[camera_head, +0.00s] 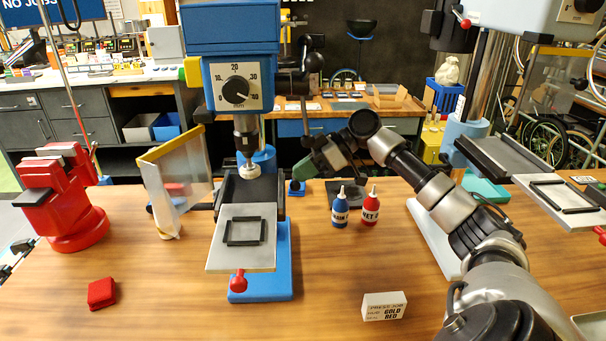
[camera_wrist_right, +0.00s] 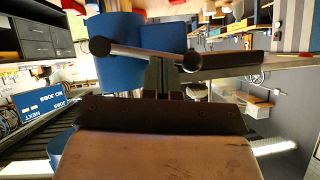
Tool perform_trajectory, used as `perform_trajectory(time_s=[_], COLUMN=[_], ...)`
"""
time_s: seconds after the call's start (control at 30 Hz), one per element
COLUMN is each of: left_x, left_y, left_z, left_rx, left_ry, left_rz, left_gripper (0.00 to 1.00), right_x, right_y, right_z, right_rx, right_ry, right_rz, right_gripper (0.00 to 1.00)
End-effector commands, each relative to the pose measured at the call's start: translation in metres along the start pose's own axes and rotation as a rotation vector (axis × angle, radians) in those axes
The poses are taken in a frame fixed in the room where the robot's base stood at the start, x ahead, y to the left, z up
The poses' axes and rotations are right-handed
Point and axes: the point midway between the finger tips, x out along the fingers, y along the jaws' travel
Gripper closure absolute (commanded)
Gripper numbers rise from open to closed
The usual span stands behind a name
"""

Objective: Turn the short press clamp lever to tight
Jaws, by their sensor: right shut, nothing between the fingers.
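The blue press (camera_head: 240,85) in the middle has a round black dial and a flat metal plate (camera_head: 230,258) below its spindle. A red-knobbed handle (camera_head: 238,283) hangs at the plate's front edge. My right gripper (camera_head: 304,168) is shut and empty, at the right side of this press near its column. In the right wrist view, a metal rod lever with a black ball (camera_wrist_right: 100,47) at its left end crosses just beyond my fingertips (camera_wrist_right: 164,65). I cannot tell whether they touch, nor the lever's tight or loose position. My left gripper is not in view.
A clear guard (camera_head: 178,175) stands left of the press, with a red vise (camera_head: 65,190) farther left. A blue bottle (camera_head: 340,208) and a red bottle (camera_head: 371,207) stand beneath my right arm. A small sign (camera_head: 384,306) is in front. A second press (camera_head: 473,145) stands at the right.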

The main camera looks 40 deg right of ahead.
Motion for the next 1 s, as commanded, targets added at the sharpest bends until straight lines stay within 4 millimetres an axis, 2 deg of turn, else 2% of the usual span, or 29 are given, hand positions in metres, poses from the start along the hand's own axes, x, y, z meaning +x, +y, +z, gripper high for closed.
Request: perform_trajectory(time_s=[0.03,0.1,0.3,0.5,0.7,1.0], left_x=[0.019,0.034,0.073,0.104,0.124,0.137], left_y=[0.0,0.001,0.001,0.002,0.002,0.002], left_z=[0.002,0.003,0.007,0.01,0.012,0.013], left_rx=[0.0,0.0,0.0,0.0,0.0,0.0], left_ry=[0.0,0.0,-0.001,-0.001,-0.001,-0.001], left_rz=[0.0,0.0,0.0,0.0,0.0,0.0], left_gripper=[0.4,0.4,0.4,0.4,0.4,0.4], right_x=[0.008,0.011,0.017,0.022,0.025,0.025], right_y=[0.001,0.0,-0.002,-0.002,-0.002,-0.002], right_z=[0.011,0.016,0.025,0.032,0.036,0.037], right_rx=[-0.032,-0.085,-0.239,-0.371,-0.467,-0.538], right_ry=[-0.002,-0.002,-0.001,-0.002,-0.001,-0.001], right_rz=[0.018,0.053,0.156,0.244,0.309,0.358], right_gripper=[1.0,1.0,1.0,1.0,1.0,1.0])
